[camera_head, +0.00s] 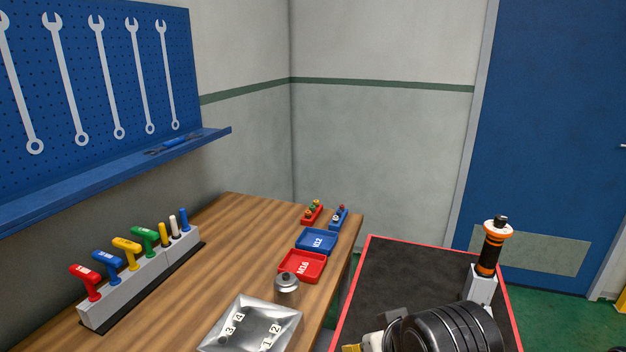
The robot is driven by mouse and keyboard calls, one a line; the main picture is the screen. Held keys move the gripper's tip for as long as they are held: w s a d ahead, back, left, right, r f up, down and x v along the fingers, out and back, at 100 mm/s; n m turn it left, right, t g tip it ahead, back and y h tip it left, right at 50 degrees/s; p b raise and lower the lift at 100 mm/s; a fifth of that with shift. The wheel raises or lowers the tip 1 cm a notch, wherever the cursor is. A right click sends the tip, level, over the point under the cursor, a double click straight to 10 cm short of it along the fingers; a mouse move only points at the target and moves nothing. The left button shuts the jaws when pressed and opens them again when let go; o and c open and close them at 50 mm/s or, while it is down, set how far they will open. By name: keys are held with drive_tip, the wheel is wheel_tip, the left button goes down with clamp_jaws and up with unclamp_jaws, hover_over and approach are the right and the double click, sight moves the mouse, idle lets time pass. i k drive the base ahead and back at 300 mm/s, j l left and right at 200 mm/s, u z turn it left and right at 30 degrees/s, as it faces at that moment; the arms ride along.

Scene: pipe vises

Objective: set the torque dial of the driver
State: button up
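The driver (489,254) is an upright orange and black tool at the right. It stands in a light grey holder (481,287) on the dark mat of the red-edged surface. Its top carries a white and orange ring (497,228) with a small black knob above. I cannot read any dial marks at this size. A dark ribbed part of my arm (447,331) shows at the bottom, in front of and left of the holder. My gripper's fingertips are not visible.
The red-edged black mat (390,275) is mostly clear behind my arm. The wooden bench (235,240) at left holds a rack of coloured T-handles (130,285), a metal tray (250,325), red (302,266) and blue (316,240) trays, and a small metal knob-like part (286,283).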

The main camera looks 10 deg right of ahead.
sight(499, 220)
drive_tip(key=l+z, duration=0.1)
drive_tip(key=z, duration=0.25)
drive_tip(key=l+z, duration=0.1)
drive_tip(key=z, duration=0.3)
drive_tip(key=i+l+z, duration=0.1)
drive_tip(key=z, duration=0.25)
